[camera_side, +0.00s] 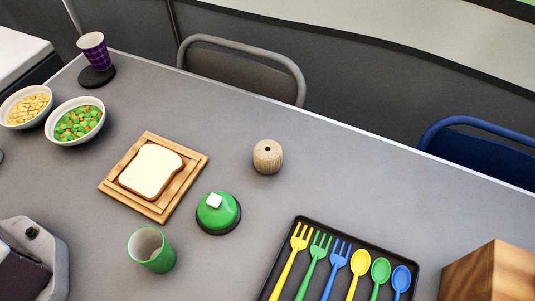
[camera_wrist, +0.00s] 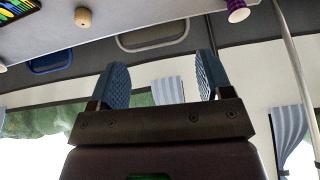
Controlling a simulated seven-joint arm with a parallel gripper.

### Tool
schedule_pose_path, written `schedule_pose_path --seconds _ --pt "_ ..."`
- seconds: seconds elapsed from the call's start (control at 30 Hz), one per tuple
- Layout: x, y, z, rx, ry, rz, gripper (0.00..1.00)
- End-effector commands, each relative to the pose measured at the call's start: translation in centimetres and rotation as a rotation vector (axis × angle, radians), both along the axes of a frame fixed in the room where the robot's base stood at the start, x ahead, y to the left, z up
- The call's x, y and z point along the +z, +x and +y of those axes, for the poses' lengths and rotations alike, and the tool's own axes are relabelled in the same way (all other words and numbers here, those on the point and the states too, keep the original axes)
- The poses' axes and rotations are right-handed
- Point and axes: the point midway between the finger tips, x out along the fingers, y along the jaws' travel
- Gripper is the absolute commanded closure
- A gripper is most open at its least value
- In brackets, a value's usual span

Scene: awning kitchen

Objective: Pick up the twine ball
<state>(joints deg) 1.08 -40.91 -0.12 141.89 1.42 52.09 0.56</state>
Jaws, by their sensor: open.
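The twine ball (camera_side: 267,156) is a small tan barrel-shaped ball with a dark hole in its top. It stands on the grey table, right of the bread board and behind the green lidded thing. In the wrist view the twine ball (camera_wrist: 83,17) shows small at the upper left, well away from the fingers. My gripper (camera_wrist: 162,85) is open and empty, its two blue padded fingers wide apart. In the side view the fingers are not visible.
A green-topped dark round object (camera_side: 216,212), a green cup (camera_side: 151,250) and a wooden board (camera_side: 199,158) with bread (camera_side: 151,171) lie nearby. A black cutlery tray (camera_side: 285,253) and wooden block (camera_side: 490,275) are at right. Table around the twine ball is clear.

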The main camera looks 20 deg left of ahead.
Motion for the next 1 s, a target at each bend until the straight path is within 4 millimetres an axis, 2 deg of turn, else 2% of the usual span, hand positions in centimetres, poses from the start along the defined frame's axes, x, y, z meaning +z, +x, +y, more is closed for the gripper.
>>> schedule_pose_path --seconds 0.17,0.27,0.47,0.6,0.73,0.87,1.0 --pt "-0.1 3.4 -1.3 -0.204 0.169 0.131 0.27" --pt "-0.5 6.2 -2.9 -0.369 0.309 0.216 0.27" --pt "-2.8 11.9 -7.7 -0.696 0.601 0.359 0.27" --pt "-5.7 15.1 -12.5 -0.92 0.814 0.435 0.27" --pt "-9.3 17.2 -17.6 -1.119 1.018 0.487 0.27" --pt "-13.8 18.0 -23.1 -1.306 1.232 0.521 0.27" --pt "-19.4 17.3 -29.0 -1.488 1.473 0.539 0.27"
